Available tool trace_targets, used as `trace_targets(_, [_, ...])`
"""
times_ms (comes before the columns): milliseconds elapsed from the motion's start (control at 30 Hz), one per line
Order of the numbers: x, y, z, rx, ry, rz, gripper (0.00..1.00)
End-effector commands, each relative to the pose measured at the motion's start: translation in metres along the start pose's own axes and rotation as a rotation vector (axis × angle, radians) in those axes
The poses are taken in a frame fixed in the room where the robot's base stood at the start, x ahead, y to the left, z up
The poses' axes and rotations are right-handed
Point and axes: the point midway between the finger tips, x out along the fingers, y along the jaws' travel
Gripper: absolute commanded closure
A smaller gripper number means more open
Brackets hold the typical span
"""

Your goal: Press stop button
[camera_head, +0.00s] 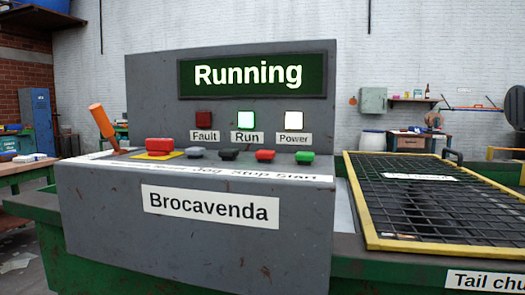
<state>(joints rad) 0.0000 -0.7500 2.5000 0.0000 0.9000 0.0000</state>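The grey control console (100,225) stands in front of me. A row of buttons sits on its top ledge. A small red button (265,155) is behind the word "Stop" on the white label strip (230,174). To its right is a green button (304,158), by the word "Start". To its left are a black button (229,155), by "Jog", and a grey button (196,153). A larger red button (160,145) sits on a yellow base farther left. The screen (250,76) reads "Running". My gripper is not in view.
An orange-handled lever (102,121) sticks up at the console's left end. The Run lamp (245,119) and Power lamp (293,119) are lit; the Fault lamp (203,119) is dark red. A yellow-framed mesh guard (430,244) lies to the right. The space above the buttons is clear.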

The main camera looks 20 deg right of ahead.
Motion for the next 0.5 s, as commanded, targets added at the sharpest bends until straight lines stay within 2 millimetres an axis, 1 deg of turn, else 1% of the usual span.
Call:
trace_targets(233, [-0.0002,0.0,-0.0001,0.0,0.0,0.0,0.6])
trace_targets(267, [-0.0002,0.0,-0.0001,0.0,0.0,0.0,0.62])
trace_targets(300, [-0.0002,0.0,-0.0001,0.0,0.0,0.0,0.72])
trace_targets(367, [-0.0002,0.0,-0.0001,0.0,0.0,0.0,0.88])
trace_targets(400, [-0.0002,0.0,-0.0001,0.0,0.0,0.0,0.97])
trace_targets(433, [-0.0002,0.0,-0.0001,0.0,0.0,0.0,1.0])
trace_targets(500, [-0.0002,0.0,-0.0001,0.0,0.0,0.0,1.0])
